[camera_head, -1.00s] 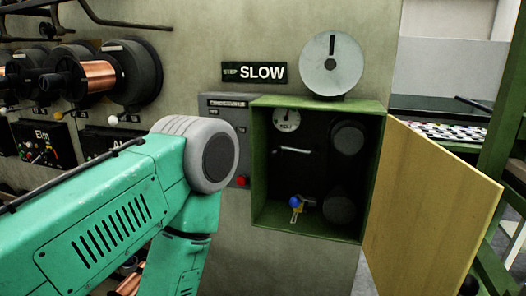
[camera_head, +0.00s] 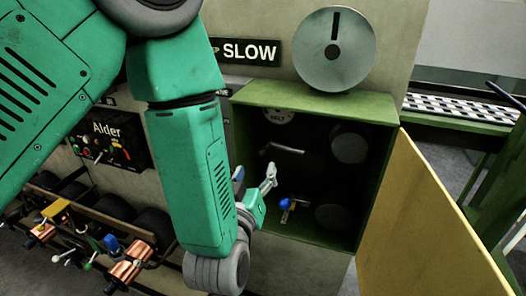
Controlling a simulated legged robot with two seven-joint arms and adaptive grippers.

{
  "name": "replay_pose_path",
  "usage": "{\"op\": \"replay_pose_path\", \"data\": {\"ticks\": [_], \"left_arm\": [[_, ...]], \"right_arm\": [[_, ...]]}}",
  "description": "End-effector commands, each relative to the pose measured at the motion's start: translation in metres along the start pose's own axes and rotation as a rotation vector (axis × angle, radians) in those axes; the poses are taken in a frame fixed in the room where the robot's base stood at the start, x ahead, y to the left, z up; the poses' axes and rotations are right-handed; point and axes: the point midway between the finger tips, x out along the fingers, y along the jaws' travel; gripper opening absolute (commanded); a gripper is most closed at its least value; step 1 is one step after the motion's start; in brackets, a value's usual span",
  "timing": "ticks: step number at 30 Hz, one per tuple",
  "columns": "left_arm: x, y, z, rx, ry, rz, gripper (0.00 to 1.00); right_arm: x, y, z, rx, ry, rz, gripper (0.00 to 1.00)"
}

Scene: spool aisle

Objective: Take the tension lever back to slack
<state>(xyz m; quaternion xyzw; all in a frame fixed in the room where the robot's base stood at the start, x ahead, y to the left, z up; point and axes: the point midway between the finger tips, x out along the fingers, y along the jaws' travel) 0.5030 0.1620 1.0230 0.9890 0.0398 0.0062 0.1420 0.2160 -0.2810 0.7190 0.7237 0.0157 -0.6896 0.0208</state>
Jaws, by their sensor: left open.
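A lever with a blue knob (camera_head: 285,203) sits low inside an open green cabinet (camera_head: 318,98), over a small yellowish plate. I take it for the tension lever; any slack marking is too small to read. My left gripper (camera_head: 255,174) is open and empty at the cabinet's left edge, to the left of the knob and slightly above it. It looks apart from the lever, though the depth gap is hard to judge. My right gripper is not in view.
The cabinet's yellow door (camera_head: 432,215) stands open to the right. Inside are a pale rod-like handle (camera_head: 288,149), a partly hidden dial (camera_head: 278,116) and round dark parts. A SLOW sign (camera_head: 249,51) and grey disc (camera_head: 335,48) are above. Spools and coloured levers (camera_head: 110,243) are lower left.

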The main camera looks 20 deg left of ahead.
Motion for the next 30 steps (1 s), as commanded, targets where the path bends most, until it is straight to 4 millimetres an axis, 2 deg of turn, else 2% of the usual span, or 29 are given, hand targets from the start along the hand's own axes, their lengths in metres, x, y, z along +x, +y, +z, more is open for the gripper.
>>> {"op": "replay_pose_path", "data": {"ticks": [1,6,12,24,28,30], "left_arm": [[0.012,0.0,-0.002,-0.002,0.004,-0.003,0.49],[0.044,0.0,-0.001,-0.001,0.002,-0.001,0.49],[0.068,-0.001,0.0,0.0,0.0,-0.001,0.49],[0.075,0.0,0.0,0.001,-0.002,0.0,0.49],[0.075,0.0,0.0,0.001,-0.002,0.0,0.04],[0.075,0.0,0.0,0.001,-0.002,0.0,0.0]], "right_arm": [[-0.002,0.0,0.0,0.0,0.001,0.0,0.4],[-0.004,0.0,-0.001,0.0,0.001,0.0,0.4],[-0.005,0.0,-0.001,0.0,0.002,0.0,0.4],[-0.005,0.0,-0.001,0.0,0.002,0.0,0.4],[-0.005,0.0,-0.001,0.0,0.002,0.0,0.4],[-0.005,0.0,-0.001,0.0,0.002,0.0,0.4]]}}
